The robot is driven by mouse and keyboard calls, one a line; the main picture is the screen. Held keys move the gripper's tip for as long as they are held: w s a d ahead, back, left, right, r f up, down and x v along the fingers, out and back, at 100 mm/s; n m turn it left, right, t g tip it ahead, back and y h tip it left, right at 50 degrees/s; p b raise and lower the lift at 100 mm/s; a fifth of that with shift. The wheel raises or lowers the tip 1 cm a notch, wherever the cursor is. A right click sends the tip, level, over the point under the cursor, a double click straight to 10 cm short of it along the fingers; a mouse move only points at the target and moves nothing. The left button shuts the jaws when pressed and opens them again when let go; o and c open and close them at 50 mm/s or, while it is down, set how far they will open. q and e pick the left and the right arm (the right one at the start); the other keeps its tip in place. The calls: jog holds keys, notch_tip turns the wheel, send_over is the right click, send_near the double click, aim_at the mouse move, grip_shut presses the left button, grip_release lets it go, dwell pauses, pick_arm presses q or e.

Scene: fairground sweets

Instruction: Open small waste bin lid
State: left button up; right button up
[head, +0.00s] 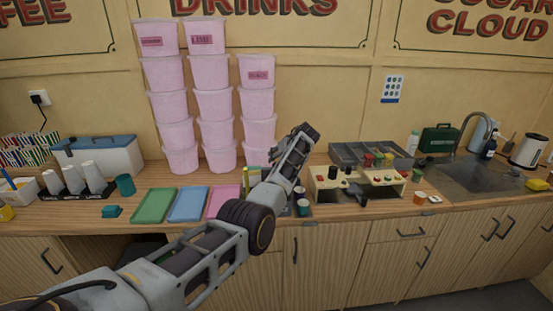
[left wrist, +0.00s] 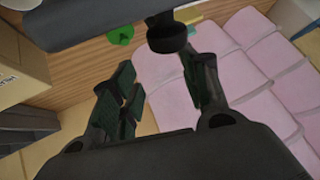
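I cannot make out a small waste bin or its lid in either view; my left arm hides part of the counter. My left gripper (head: 302,137) is raised above the counter, between the stacked pink tubs and the cream control panel. In the left wrist view its two dark fingers (left wrist: 163,95) stand apart with nothing between them. Beyond the fingertips there are a dark round knob-like part (left wrist: 166,38) and a small green piece (left wrist: 120,35); I cannot tell what either belongs to. My right gripper is not in view.
Tall stacks of pink tubs (head: 212,103) stand against the wall. Green (head: 154,205), blue (head: 188,204) and pink trays lie at the front. A cream control panel (head: 358,184), a grey sectioned tray (head: 350,153) and a sink (head: 478,178) are to the right. A blue-lidded box (head: 98,156) stands left.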

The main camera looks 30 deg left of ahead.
pick_arm(q)
jog(key=d+r+p, duration=0.4)
jog(key=d+r, duration=0.1)
jog(key=r, duration=0.6)
jog(key=shift+d+r, duration=0.35)
jog(key=shift+d, duration=0.05)
dwell(1.7)
dwell(0.5)
jog(key=v, duration=1.2)
dwell(0.4)
